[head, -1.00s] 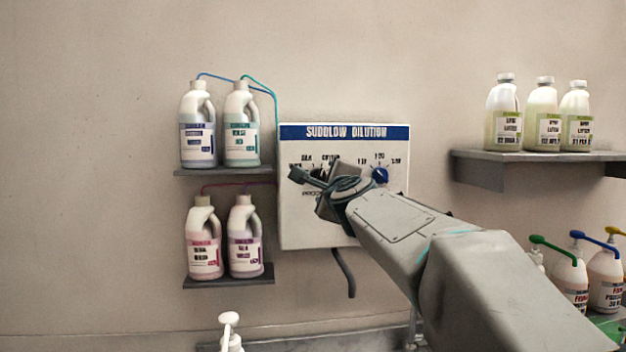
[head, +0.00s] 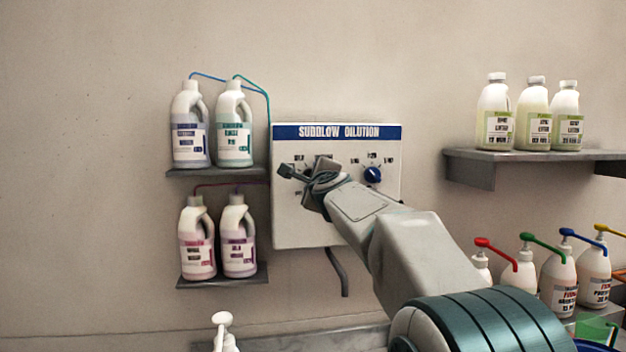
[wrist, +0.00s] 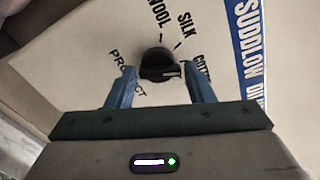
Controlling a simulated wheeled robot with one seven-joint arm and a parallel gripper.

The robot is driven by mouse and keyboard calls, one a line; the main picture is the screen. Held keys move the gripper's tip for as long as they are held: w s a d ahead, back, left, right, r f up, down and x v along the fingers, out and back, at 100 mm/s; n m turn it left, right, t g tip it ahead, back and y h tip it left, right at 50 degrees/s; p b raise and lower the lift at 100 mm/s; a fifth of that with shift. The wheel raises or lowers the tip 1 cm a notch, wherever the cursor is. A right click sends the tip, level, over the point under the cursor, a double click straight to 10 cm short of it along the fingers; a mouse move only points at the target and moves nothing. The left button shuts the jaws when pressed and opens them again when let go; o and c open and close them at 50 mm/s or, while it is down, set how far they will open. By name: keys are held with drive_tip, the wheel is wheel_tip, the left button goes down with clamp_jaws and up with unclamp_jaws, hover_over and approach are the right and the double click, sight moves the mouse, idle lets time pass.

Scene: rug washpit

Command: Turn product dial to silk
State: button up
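The product dial (wrist: 158,64) is a black knob on the white Suddlow Dilution panel (head: 290,225). In the wrist view, the words PRODUCT, WOOL, SILK and a partly cut-off COT... stand around it. A pale mark shows on the knob's right side, on the side of COT... rather than SILK. My gripper (wrist: 157,69) is open, with one blue finger on each side of the knob. Small gaps seem to show between fingertips and knob; contact is not clear. In the head view, my gripper (head: 308,178) hides the product dial.
A blue dial (head: 373,175) sits on the panel's right half. Bottles with tubes stand on two shelves (head: 215,173) left of the panel. Another shelf (head: 540,156) with bottles is at right, above several pump bottles (head: 558,280). A grey hose (head: 342,275) hangs below the panel.

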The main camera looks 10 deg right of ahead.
drive_tip(key=c, duration=0.5)
drive_tip(key=shift+n, duration=3.9)
drive_tip(key=o, duration=1)
drive_tip(key=s+b, duration=0.1)
drive_tip(key=s, duration=1.3)
drive_tip(key=shift+f, duration=0.15)
